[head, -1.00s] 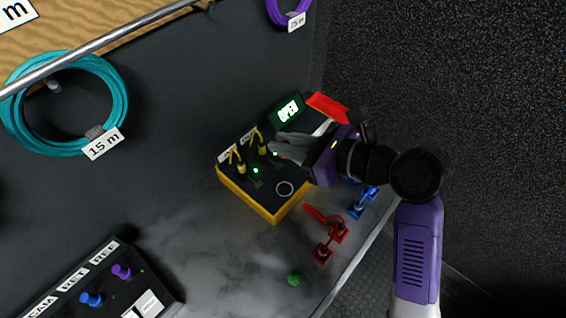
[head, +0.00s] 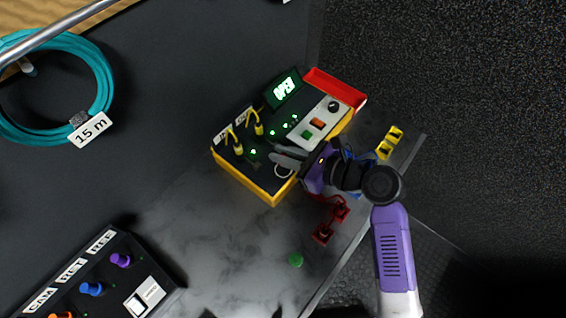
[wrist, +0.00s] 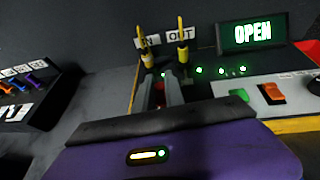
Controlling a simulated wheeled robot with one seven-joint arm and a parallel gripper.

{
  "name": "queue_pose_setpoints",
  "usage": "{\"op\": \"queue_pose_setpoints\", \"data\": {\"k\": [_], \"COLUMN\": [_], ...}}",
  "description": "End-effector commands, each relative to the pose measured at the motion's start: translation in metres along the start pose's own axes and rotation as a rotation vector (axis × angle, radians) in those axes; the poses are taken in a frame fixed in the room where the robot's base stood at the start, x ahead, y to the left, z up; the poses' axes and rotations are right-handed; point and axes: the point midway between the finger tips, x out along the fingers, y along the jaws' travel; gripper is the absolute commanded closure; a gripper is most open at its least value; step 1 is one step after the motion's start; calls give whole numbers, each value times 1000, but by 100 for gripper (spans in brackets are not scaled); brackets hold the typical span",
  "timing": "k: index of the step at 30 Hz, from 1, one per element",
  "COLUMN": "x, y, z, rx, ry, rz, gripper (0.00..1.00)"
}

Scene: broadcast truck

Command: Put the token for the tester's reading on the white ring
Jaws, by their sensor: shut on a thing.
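The tester (head: 245,182) is a black and yellow box whose green screen (head: 285,88) reads OPEN; the screen also shows in the wrist view (wrist: 252,34). The white ring (head: 283,173) is on its top near the front corner, partly covered by my gripper. My gripper (head: 276,157) is over the tester top, its fingertips beside the ring. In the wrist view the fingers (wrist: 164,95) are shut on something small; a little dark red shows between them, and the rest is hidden. A green round token (head: 295,260) lies on the bench.
Yellow plugs (head: 237,147) stand up at the tester's IN and OUT sockets. A red tray (head: 336,88) is behind it. Red connectors (head: 323,233) and yellow ones (head: 390,142) lie near the bench edge. A CAM/RET/REE panel (head: 95,275) is at lower left.

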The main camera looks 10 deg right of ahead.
Motion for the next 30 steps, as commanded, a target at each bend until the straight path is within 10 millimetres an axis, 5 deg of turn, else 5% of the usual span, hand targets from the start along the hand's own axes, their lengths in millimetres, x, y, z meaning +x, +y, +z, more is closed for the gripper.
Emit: {"op": "queue_pose_setpoints", "data": {"k": [12, 24, 25, 27, 30], "x": [17, 18, 18, 18, 18], "y": [0, 0, 0, 0, 0], "z": [-42, -45, -46, -45, -45], "rx": [1, 1, 0, 0, 0], "ry": [1, 0, 0, 0, 0], "rz": [0, 0, 0, 0, 0], "gripper": [100, 100, 84, 70, 64]}}
